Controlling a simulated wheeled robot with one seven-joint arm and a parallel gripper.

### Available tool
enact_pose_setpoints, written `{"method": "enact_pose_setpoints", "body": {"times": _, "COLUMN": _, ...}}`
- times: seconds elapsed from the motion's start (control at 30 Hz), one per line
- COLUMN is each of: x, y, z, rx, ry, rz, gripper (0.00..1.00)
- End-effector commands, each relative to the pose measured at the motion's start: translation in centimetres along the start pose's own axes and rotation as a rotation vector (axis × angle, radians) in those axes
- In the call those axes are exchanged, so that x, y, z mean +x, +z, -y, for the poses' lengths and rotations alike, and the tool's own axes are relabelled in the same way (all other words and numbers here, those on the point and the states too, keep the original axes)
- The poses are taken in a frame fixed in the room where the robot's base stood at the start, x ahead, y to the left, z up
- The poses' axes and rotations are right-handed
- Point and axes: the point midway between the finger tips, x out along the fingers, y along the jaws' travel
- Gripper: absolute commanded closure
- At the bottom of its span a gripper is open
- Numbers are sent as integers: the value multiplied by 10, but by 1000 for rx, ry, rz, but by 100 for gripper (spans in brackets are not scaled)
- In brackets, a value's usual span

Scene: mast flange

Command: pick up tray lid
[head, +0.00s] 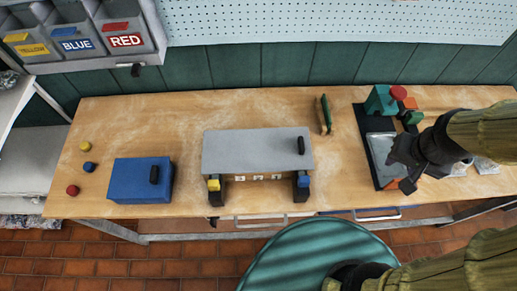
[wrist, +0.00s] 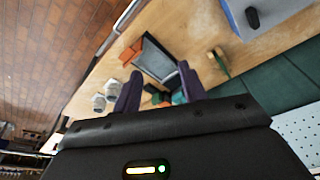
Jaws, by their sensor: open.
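A wide grey lid-like slab (head: 250,150) with a black handle (head: 301,145) covers a low wooden unit at the bench's middle. Part of the slab also shows at the top right of the wrist view (wrist: 278,12). A blue box (head: 138,180) with a black handle stands to its left. I cannot tell for sure which piece is the tray lid. My gripper (head: 402,168) is open at the right, above a black tray with a grey panel (head: 380,155), well apart from the slab. In the wrist view nothing is held between the fingers (wrist: 160,90).
A green-handled tool (head: 325,115) lies between the slab and tray. Small yellow, blue and red pieces (head: 88,167) lie far left. Labelled bins (head: 75,42) hang behind. A round green stool top (head: 310,258) stands in front.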

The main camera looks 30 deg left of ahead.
Motion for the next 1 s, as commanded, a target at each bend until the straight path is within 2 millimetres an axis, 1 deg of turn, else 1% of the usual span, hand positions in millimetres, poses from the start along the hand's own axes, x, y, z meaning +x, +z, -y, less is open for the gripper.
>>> {"method": "enact_pose_setpoints", "body": {"times": 0.07, "x": 5, "y": -11, "z": 15, "rx": -45, "ry": -10, "rz": 18, "gripper": 58}}
{"method": "enact_pose_setpoints", "body": {"times": 0.17, "x": 12, "y": -31, "z": 49, "rx": -131, "ry": -26, "rz": 51, "gripper": 58}}
{"method": "enact_pose_setpoints", "body": {"times": 0.27, "x": 21, "y": -49, "z": 96, "rx": -241, "ry": -42, "rz": 97, "gripper": 58}}
{"method": "enact_pose_setpoints", "body": {"times": 0.3, "x": 25, "y": -54, "z": 118, "rx": -287, "ry": -48, "rz": 115, "gripper": 58}}
{"method": "enact_pose_setpoints", "body": {"times": 0.37, "x": 30, "y": -59, "z": 151, "rx": -354, "ry": -54, "rz": 143, "gripper": 58}}
{"method": "enact_pose_setpoints", "body": {"times": 0.4, "x": 33, "y": -61, "z": 172, "rx": -393, "ry": -57, "rz": 160, "gripper": 58}}
{"method": "enact_pose_setpoints", "body": {"times": 0.5, "x": 38, "y": -60, "z": 215, "rx": -473, "ry": -60, "rz": 194, "gripper": 58}}
{"method": "enact_pose_setpoints", "body": {"times": 0.53, "x": 40, "y": -58, "z": 224, "rx": -491, "ry": -60, "rz": 201, "gripper": 58}}
{"method": "enact_pose_setpoints", "body": {"times": 0.6, "x": 41, "y": -57, "z": 239, "rx": -516, "ry": -59, "rz": 213, "gripper": 58}}
{"method": "enact_pose_setpoints", "body": {"times": 0.67, "x": 42, "y": -56, "z": 245, "rx": -527, "ry": -59, "rz": 218, "gripper": 58}}
{"method": "enact_pose_setpoints", "body": {"times": 1.0, "x": 42, "y": -55, "z": 245, "rx": -528, "ry": -59, "rz": 219, "gripper": 58}}
